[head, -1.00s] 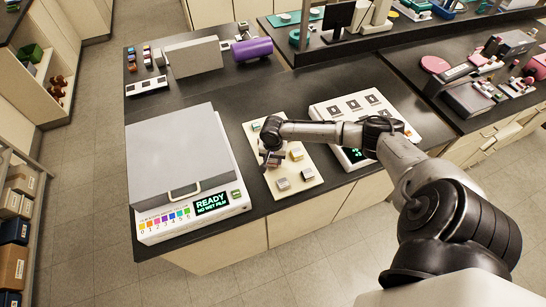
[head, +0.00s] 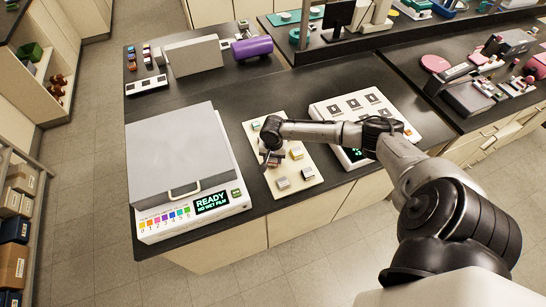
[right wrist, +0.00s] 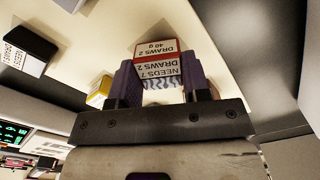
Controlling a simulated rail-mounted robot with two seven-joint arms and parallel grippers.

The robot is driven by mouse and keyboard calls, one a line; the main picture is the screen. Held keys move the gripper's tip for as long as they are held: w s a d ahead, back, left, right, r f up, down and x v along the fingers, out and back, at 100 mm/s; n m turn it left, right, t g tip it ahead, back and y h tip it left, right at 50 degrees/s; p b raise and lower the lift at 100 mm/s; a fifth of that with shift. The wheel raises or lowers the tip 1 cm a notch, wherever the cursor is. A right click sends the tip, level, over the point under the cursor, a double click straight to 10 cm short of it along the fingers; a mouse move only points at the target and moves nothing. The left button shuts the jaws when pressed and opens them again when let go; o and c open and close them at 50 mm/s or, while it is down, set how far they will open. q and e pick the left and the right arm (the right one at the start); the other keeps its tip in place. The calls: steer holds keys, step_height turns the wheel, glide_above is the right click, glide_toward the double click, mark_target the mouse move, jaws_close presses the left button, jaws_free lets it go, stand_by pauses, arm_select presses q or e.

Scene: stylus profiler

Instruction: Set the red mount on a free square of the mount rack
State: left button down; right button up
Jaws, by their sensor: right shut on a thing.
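The red mount (right wrist: 157,66) shows in the right wrist view, with printed labels on its faces. My right gripper (right wrist: 162,82) is shut on it, with one dark finger on each side. In the head view my right gripper (head: 272,160) is over the left part of the cream mount rack (head: 277,143); the mount is mostly hidden there. I cannot tell whether the mount touches the rack. Other mounts stand on the rack: a green one (head: 256,125), a yellow one (head: 296,153) and two pale ones (head: 283,183) near its front. My left gripper is out of view.
Left of the rack is a large grey-lidded machine (head: 172,155) whose display (head: 211,202) reads READY. Right of the rack is a white panel device (head: 333,112) partly under my right arm. A yellow mount (right wrist: 98,92) and a dark-sided mount (right wrist: 25,50) are near my right gripper.

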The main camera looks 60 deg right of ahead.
steer(key=shift+f, duration=0.5)
stand_by(0.3)
steer(key=o, duration=1.4)
steer(key=shift+c, duration=0.4)
steer(key=shift+c, duration=0.2)
steer(key=shift+r, duration=0.1)
steer(key=shift+r+p, duration=0.15)
steer(key=shift+p, duration=0.3)
step_height(320, 180, up, 7)
steer(key=p, duration=0.8)
steer(key=shift+f, duration=0.2)
